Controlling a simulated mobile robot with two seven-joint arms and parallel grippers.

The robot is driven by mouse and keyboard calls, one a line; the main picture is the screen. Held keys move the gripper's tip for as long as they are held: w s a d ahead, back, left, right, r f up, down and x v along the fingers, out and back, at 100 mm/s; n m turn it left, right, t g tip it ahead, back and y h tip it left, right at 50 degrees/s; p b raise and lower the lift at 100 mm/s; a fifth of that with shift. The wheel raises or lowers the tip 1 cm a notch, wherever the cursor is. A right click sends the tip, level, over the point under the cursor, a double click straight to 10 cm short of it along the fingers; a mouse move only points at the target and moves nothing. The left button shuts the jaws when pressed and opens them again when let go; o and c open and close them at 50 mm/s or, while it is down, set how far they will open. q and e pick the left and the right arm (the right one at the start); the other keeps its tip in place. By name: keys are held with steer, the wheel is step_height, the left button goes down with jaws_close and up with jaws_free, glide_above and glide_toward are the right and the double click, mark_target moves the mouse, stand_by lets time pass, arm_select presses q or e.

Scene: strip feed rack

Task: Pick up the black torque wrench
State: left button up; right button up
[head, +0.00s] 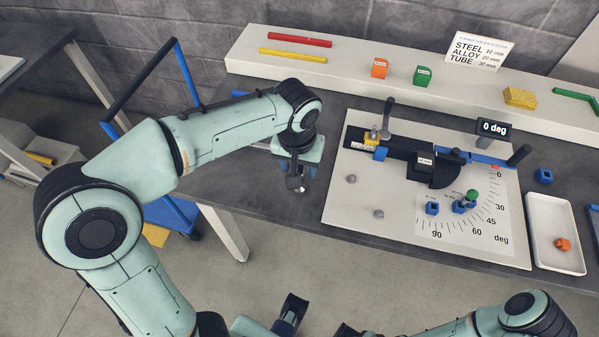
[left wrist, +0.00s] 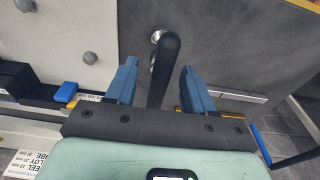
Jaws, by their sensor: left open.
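The black torque wrench (left wrist: 170,62) has a dark handle and a shiny metal end in the left wrist view. It lies between the two blue fingers of my open left gripper (left wrist: 158,85), apart from both as far as I can see. In the head view my left gripper (head: 297,180) points down over the dark bench, left of the grey plate. Whether the fingers reach down to the handle's height is unclear.
A bending fixture (head: 405,155) with levers stands on the grey plate (head: 345,205), just right of the gripper. A raised white shelf (head: 345,70) with colored strips and blocks runs behind. A white tray (head: 555,215) holds an orange piece. Bare bench surface (head: 235,170) lies left of the gripper.

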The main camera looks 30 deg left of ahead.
arm_select(q)
step_height(320, 180, down, 3)
steer(key=shift+w+r, duration=0.15)
steer(key=shift+r, duration=0.05)
jaws_close()
arm_select(e)
steer(key=shift+f, duration=0.2)
arm_select(q)
steer(key=shift+r, duration=0.1)
step_height(320, 180, up, 20)
steer(key=p, duration=0.4)
arm_select(e)
steer(key=r, duration=0.1)
steer(key=w+r, duration=0.1)
steer(key=r, duration=0.2)
steer(key=shift+w+r, duration=0.25)
steer(key=shift+r, duration=0.1)
